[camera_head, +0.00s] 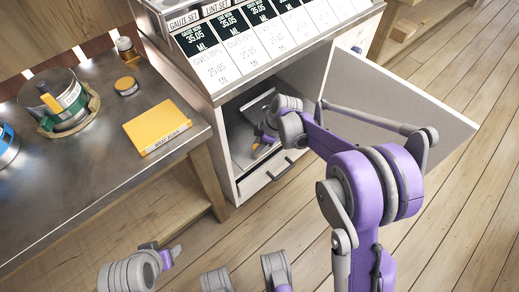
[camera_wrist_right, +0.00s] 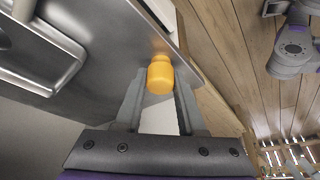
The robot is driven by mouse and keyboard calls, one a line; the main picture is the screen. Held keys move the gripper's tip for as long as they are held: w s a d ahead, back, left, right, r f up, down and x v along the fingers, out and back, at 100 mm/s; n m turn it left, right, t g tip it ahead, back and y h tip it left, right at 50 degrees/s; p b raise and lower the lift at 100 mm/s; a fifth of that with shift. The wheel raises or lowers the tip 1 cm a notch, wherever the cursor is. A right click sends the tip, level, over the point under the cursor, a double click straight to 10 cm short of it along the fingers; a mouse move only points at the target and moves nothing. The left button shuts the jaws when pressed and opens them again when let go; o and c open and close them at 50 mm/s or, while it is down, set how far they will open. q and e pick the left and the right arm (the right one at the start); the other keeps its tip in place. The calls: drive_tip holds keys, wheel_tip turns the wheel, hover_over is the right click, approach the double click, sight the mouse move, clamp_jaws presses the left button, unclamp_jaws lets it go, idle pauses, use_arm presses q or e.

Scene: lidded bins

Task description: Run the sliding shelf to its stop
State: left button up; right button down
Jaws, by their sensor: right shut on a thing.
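The sliding shelf (camera_head: 240,138) is a grey metal tray inside the open cabinet under the label-fronted unit. My right arm reaches into that cabinet. In the right wrist view, the shelf (camera_wrist_right: 98,70) spans the left and top. An orange knob (camera_wrist_right: 159,76) is between the fingertips of my right gripper (camera_wrist_right: 159,90), which is shut on it. In the head view, the right gripper (camera_head: 262,138) is small and partly hidden by its wrist. My left gripper (camera_head: 170,255) is low in the head view, away from the cabinet; its finger gap is unclear.
The cabinet door (camera_head: 390,95) stands open to the right, close to my right arm. A drawer front (camera_head: 266,176) lies below the shelf opening. A metal workbench (camera_head: 100,185) at left holds a yellow book (camera_head: 157,125), a jar (camera_head: 62,100) and small containers. Wooden floor is clear in front.

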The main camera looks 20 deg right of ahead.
sight(238, 139)
drive_tip(key=w+a, duration=0.1)
drive_tip(key=w, duration=0.1)
drive_tip(key=w+a, duration=0.1)
drive_tip(key=w, duration=0.2)
drive_tip(key=w+a, duration=0.1)
drive_tip(key=w, duration=0.1)
drive_tip(key=shift+w+a, duration=0.2)
drive_tip(key=c, duration=0.5)
unclamp_jaws()
drive_tip(key=shift+d+r+p, duration=0.1)
drive_tip(key=shift+r+p, duration=0.15)
drive_tip(key=shift+p, duration=0.1)
drive_tip(key=s+d, duration=0.1)
drive_tip(key=d, duration=0.2)
drive_tip(key=s+d+p, duration=0.1)
drive_tip(key=s+d, duration=0.1)
drive_tip(key=d, duration=0.2)
drive_tip(key=s+d, duration=0.1)
drive_tip(key=d, duration=0.3)
drive_tip(key=shift+s+d+r+p, duration=0.15)
drive_tip(key=shift+d+r+p, duration=0.1)
drive_tip(key=shift+p, duration=0.15)
